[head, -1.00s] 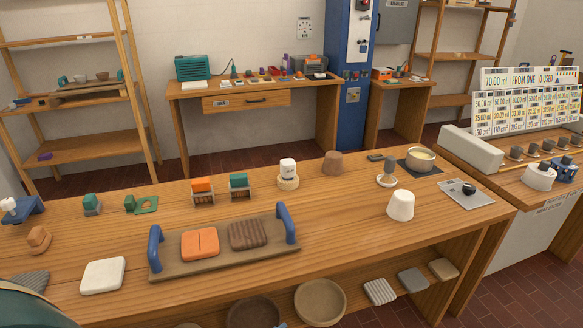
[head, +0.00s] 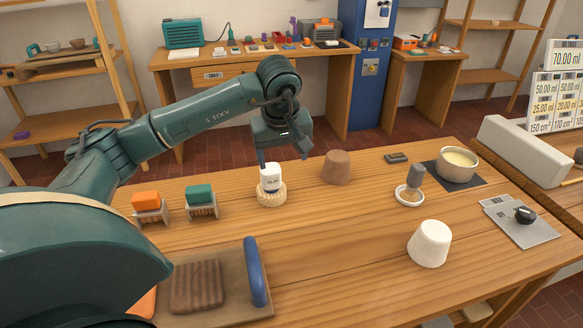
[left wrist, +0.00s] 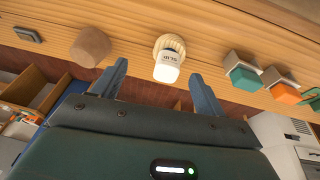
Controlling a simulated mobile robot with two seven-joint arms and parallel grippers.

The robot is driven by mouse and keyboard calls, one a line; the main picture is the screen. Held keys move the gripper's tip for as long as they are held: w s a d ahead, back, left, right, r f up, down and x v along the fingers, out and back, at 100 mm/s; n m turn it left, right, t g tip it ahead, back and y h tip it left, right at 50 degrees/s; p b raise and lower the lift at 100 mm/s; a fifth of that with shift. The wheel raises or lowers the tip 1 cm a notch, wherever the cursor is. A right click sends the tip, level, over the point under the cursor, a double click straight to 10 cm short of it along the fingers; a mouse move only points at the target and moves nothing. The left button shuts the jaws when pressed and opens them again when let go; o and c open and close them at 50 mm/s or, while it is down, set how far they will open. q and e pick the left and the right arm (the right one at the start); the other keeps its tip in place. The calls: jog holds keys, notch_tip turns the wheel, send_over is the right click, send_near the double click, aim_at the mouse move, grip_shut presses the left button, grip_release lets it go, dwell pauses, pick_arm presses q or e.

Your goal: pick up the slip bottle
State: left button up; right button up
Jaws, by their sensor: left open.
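The slip bottle (head: 270,178) is a small white bottle with dark lettering. It stands upright in a round pale wooden holder (head: 271,195) on the workbench. My left gripper (head: 283,158) is open just above and behind the bottle in the head view. In the left wrist view the bottle (left wrist: 167,67) lies ahead of the gap between the open fingers (left wrist: 160,84), and its label shows "SLIP". I cannot tell whether the fingers are level with the bottle. My right gripper is not in view.
A brown clay block (head: 336,167) stands close to the right of the bottle. Green (head: 200,194) and orange (head: 146,201) blocks on stands are to its left.

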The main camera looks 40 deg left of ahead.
pick_arm(q)
jog(key=a+r+y, duration=0.1)
jog(key=a+r, duration=0.1)
jog(key=a, duration=0.2)
send_over(270, 168)
jog(key=s+d, duration=0.1)
jog(key=d, duration=0.1)
jog(key=f, duration=0.6)
jog(key=shift+s+a, duration=0.2)
jog(key=shift+a, duration=0.05)
jog(key=shift+y, duration=0.3)
jog(key=shift+x, duration=3.05)
jog(key=shift+d, duration=0.2)
jog(key=shift+c, duration=0.2)
jog(key=c, duration=1.4)
